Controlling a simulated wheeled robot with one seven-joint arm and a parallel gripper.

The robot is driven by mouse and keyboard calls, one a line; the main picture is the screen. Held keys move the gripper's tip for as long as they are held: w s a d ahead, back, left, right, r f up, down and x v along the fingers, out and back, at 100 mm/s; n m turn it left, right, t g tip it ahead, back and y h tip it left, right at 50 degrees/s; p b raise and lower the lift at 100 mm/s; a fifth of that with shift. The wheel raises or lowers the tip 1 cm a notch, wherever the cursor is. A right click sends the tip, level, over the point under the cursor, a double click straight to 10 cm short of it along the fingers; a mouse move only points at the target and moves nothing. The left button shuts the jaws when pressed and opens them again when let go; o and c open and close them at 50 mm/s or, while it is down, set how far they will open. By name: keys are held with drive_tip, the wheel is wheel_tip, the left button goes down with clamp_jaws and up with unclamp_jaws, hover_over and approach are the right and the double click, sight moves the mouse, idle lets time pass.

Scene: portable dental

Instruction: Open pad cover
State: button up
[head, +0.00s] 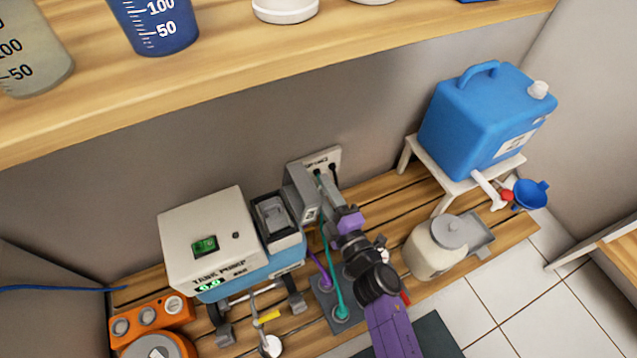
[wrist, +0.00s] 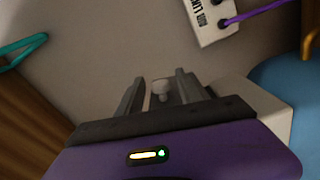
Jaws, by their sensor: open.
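The tank pump (head: 205,235) is a white box on a blue base with a green display. On its right side is a grey framed pad-like part (head: 272,220), and a taller grey block (head: 302,188) stands beside it. I cannot tell for certain which of these is the pad cover. In the wrist view my gripper (wrist: 160,80) is open, with two dark fingers apart.
A cream canister (head: 435,252) and a blue jug (head: 478,125) on a white stand are to the right. A wooden shelf (head: 230,75) runs above.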

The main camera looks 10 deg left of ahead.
drive_tip(key=b+x, duration=0.1)
drive_tip(key=x, duration=0.2)
drive_tip(key=shift+w+a, duration=0.2)
clamp_jaws()
idle(1.4)
